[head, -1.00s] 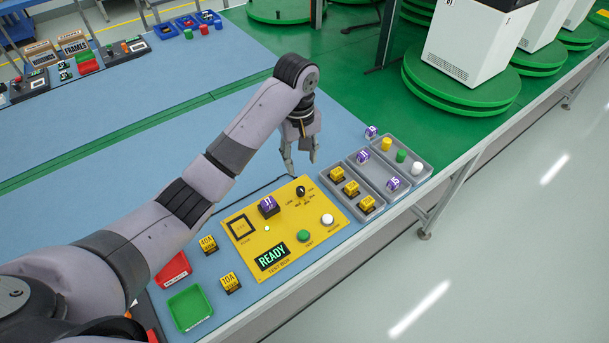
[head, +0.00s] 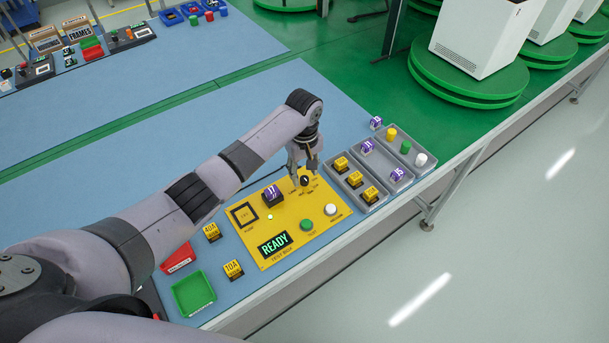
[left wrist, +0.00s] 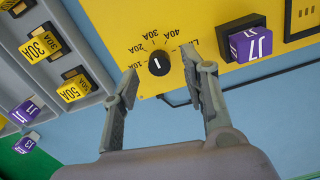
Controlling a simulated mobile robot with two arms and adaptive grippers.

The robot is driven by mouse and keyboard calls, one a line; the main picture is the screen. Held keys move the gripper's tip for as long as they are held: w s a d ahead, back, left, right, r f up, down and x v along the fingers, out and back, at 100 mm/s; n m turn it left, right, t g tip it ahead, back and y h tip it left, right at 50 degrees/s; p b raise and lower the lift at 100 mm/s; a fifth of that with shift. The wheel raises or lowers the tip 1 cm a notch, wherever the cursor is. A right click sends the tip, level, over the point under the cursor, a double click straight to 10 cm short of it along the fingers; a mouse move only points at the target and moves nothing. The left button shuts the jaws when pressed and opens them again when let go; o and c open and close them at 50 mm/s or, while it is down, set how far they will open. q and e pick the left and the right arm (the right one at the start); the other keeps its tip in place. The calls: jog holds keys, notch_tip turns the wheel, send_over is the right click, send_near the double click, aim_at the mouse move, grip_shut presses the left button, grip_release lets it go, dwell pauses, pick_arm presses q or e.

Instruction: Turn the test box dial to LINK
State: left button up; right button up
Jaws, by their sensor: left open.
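The yellow test box (head: 262,258) lies on the blue bench, with a lit screen (head: 275,244) reading READY. Its black dial (head: 305,182) is near the far right edge. In the left wrist view the dial (left wrist: 158,65) bears a short white mark; labels 10A to 40A run around it, and the LINK label is partly hidden by a finger. I cannot tell for sure which label the mark points to. My left gripper (head: 304,177) is open over the dial. In the wrist view its fingertips (left wrist: 160,63) stand on either side of the dial, apart from it.
A purple J7 block (head: 272,194) sits on the box, left of the dial. Green (head: 306,225) and white (head: 331,209) buttons are nearer the front. Grey trays (head: 383,208) with yellow and purple blocks stand close on the right. Red and green (head: 194,294) trays lie left.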

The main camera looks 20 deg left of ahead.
aim_at(304, 181)
pick_arm(q)
jog(key=shift+f, duration=1.4)
jog(key=shift+c, duration=0.2)
grip_shut()
